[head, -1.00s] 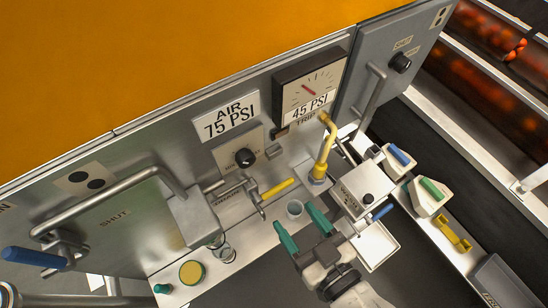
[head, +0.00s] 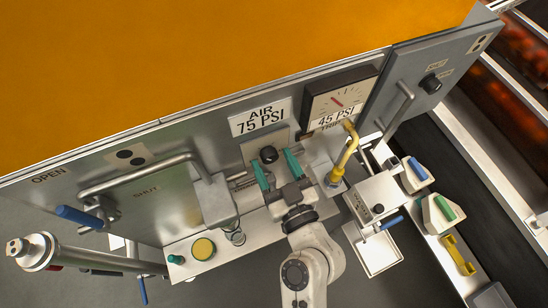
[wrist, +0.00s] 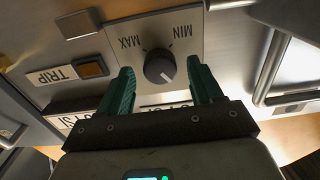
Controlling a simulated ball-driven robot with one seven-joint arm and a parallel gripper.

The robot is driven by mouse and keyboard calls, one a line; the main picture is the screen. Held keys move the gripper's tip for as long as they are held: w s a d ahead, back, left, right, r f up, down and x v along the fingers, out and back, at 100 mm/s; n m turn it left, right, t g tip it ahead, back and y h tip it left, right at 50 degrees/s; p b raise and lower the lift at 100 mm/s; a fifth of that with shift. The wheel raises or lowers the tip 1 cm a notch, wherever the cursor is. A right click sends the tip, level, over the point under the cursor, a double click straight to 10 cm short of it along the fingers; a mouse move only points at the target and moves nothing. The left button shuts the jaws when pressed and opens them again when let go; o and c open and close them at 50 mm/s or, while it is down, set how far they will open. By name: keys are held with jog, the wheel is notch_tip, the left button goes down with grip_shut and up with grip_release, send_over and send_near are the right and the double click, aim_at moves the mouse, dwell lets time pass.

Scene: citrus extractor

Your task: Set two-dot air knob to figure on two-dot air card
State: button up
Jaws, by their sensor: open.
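The air knob (head: 269,154) is a black round knob on a grey plate, below the white air card (head: 260,118), which reads AIR 75 PSI. In the wrist view the knob (wrist: 159,67) appears inverted, with MAX and MIN marks on its plate and a pale pointer line towards the picture's lower right. My gripper (head: 277,164) is open, its teal fingers pointing at the panel around the knob. In the wrist view the fingertips (wrist: 161,72) lie either side of the knob, with gaps showing. The card is largely hidden there behind my gripper.
A trip gauge with a 45 PSI card (head: 331,117) is right of the knob. A yellow bent handle (head: 347,155) stands near my gripper's right side. A ledge holds small cups below.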

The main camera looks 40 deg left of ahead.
jog(key=shift+a, duration=0.25)
jog(key=c, duration=1.1)
jog(key=shift+o, duration=0.2)
